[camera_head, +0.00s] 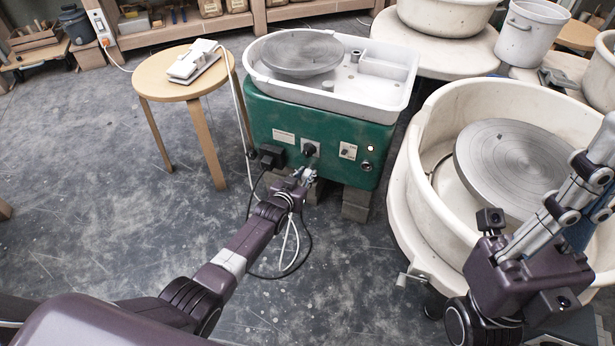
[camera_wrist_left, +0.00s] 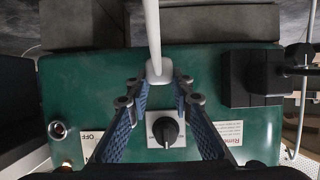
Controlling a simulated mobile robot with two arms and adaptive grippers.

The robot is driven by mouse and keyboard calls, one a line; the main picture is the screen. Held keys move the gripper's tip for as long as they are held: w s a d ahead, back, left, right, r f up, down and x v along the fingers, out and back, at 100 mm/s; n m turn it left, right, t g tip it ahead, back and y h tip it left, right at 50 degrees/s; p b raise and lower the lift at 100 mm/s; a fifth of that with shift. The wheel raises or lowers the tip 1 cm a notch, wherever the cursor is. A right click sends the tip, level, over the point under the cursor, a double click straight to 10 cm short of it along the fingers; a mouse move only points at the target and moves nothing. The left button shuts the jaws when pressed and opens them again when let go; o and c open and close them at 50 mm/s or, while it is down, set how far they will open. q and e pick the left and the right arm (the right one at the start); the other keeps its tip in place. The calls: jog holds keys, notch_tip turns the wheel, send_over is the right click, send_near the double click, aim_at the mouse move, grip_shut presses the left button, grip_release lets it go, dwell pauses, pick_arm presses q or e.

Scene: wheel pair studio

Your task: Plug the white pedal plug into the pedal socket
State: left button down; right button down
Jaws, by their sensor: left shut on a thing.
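The white pedal plug (camera_wrist_left: 158,72) is between the fingertips of my left gripper (camera_wrist_left: 160,84), which is shut on it. Its white cable (camera_wrist_left: 152,30) runs up the left wrist view. In the head view my left gripper (camera_head: 304,175) is at the lower front of the green wheel housing (camera_head: 330,148), below the black knob (camera_head: 309,150). The pedal socket cannot be made out; whether the plug touches the panel is unclear. The white pedal (camera_head: 194,63) lies on a round wooden stool (camera_head: 150,88). My right gripper (camera_head: 598,165) is at the right edge, partly cut off; its opening is unclear.
A black plug (camera_head: 270,157) sits on the panel left of the knob, also in the left wrist view (camera_wrist_left: 250,78). A black cable (camera_head: 308,240) loops beside my left arm. A large cream wheel basin (camera_head: 428,160) stands right. Floor left of my arm is clear.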

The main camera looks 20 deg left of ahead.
dwell(0.4)
pick_arm(q)
jog(key=c, duration=1.8)
grip_release()
jog(key=shift+o, duration=0.9)
jog(key=shift+s, duration=0.1)
jog(key=v, duration=1.2)
